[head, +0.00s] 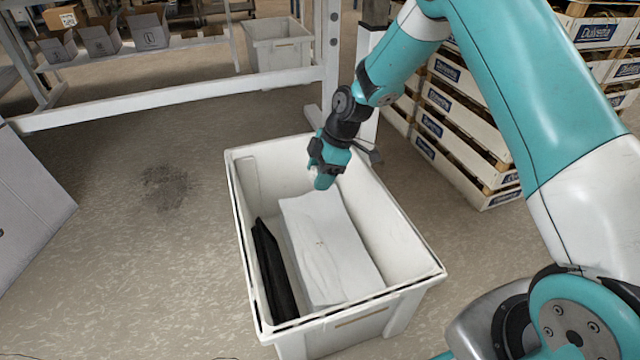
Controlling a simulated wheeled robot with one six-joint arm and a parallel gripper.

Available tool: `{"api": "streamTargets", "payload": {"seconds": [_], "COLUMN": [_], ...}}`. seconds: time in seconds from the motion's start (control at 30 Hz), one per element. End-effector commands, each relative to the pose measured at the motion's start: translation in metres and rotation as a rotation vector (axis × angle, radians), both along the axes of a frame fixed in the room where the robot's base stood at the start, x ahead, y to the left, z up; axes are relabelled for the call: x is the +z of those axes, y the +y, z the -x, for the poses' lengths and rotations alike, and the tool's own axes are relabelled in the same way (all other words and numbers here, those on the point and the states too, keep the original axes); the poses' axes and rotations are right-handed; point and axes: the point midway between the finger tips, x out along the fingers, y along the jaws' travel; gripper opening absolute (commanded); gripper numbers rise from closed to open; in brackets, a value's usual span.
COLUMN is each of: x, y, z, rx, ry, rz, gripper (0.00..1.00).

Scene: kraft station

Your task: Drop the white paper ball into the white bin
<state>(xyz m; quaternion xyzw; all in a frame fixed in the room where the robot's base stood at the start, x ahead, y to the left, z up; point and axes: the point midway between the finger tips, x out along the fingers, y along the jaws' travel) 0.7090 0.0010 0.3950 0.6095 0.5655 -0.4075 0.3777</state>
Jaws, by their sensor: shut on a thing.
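The large white bin (360,330) stands on the floor in the middle of the head view, open at the top. Inside it lie a white folded sheet or cloth (325,245) and a dark flat thing (272,270) along the left wall. My gripper (322,180) points down over the far part of the bin's opening and is shut on the white paper ball. Only a small pale patch (312,172) shows at the gripper's left side; the fingers and most of the ball are hidden. I cannot tell its exact height above the bin's contents.
A second pale bin (280,55) stands behind, by a white metal frame (180,92). Stacked crates (460,130) stand at the right behind my arm. Grey boxes (100,42) line a shelf at the back left. The floor left of the bin is clear.

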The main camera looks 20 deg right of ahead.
Motion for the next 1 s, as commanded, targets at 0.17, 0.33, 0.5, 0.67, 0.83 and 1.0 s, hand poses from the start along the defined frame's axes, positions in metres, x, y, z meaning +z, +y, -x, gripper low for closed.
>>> {"api": "streamTargets", "payload": {"seconds": [0.17,0.33,0.5,0.67,0.83,1.0], "x": [-0.015,-0.037,-0.055,-0.059,-0.058,-0.058], "y": [0.000,0.000,0.000,0.000,0.000,0.000], "z": [0.000,0.000,0.000,0.000,0.000,0.000], "rx": [0.000,-0.001,-0.001,-0.001,-0.001,-0.001], "ry": [0.001,0.000,0.000,-0.001,-0.001,-0.001], "rz": [0.000,0.000,0.000,0.000,0.000,0.000], "gripper": [0.31,0.31,0.31,0.31,0.31,0.82]}}
